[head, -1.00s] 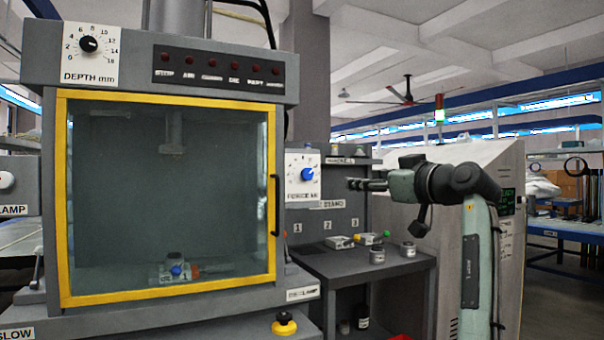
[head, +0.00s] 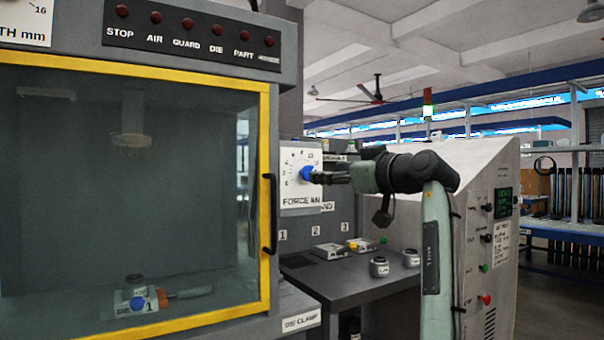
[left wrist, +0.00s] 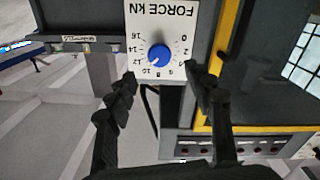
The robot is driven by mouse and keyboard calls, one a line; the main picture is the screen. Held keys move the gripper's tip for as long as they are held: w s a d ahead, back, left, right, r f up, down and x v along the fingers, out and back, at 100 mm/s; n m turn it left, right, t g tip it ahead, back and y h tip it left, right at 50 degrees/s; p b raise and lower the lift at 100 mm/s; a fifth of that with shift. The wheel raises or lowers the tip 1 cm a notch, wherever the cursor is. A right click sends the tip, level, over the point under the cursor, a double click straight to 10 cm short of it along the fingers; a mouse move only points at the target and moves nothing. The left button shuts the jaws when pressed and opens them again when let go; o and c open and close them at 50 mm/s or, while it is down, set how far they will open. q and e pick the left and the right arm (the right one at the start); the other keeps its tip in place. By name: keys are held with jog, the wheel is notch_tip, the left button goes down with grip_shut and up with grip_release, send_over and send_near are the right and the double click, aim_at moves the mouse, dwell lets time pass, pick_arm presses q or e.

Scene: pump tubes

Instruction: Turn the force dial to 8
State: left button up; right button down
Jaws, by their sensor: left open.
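The force dial is a blue round knob (head: 307,173) on a white plate marked FORCE kN (head: 302,198), right of the yellow-framed door. In the left wrist view the knob (left wrist: 160,54) shows upside down, with its scale running from 0 to 16. A pale mark on the knob seems to face the 10 to 12 side; I cannot read it exactly. My left gripper (head: 322,177) is right in front of the knob. In the left wrist view its fingers (left wrist: 161,80) are open, one each side below the knob, with nothing between them. My right gripper is out of view.
The yellow-framed guard door (head: 264,120) and its black handle (head: 270,213) are close left of the dial. Below stands a dark table (head: 345,280) with small parts and two grey cylinders. A grey cabinet (head: 480,190) with buttons stands to the right.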

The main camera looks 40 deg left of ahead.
aim_at(306, 173)
pick_arm(q)
jog(key=p+x, duration=0.1)
jog(key=x, duration=0.6)
jog(key=shift+w+a+p, duration=0.15)
jog(key=shift+a+p, duration=0.15)
jog(key=shift+a, duration=0.05)
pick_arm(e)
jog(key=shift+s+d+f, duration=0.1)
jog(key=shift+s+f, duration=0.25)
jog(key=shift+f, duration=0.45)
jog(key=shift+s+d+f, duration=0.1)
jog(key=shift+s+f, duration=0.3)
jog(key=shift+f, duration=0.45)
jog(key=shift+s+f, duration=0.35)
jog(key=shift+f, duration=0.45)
pick_arm(q)
jog(key=c, duration=1.1)
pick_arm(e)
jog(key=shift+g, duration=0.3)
